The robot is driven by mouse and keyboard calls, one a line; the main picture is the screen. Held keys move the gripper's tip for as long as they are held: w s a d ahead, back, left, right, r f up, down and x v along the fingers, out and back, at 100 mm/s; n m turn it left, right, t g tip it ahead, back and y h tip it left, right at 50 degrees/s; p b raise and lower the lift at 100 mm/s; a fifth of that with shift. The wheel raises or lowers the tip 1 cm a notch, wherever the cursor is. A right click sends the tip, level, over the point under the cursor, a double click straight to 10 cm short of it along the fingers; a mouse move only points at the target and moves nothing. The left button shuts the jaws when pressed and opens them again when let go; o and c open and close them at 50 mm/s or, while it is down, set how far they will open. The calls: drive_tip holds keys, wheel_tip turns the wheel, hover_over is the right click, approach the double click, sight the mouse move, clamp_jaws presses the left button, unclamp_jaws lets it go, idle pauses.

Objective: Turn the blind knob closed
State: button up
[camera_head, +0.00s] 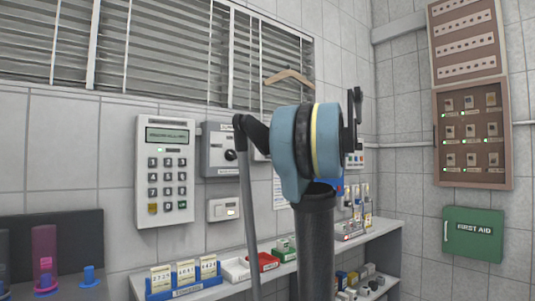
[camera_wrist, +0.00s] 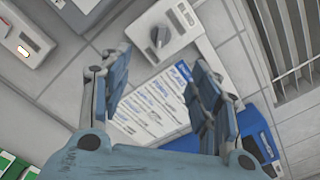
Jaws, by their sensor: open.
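The blind knob (camera_wrist: 159,37) is a dark round knob on a pale wall box with a label reading roughly "BLIND", at the top middle of the wrist view. My gripper (camera_wrist: 163,58) is open, with its two blue-grey fingers spread and nothing between them. The knob shows in the gap between the fingertips, a little beyond them, and I see no contact. In the head view, a pale box edge (camera_head: 259,155) shows behind my arm; the knob itself is hidden there. The window blind (camera_head: 180,50) has its slats tilted with gaps between them.
A printed sheet (camera_wrist: 155,108) hangs beside the knob box. A grey box (camera_head: 218,148) with a black knob and a keypad panel (camera_head: 165,170) are to the left. A shelf (camera_head: 385,240) with small containers runs below. A hanger (camera_head: 289,76) hangs by the blind.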

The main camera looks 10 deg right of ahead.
drive_tip(key=x, duration=1.7)
drive_tip(key=shift+w, duration=0.15)
drive_tip(key=shift+c, duration=0.6)
drive_tip(key=c, duration=1)
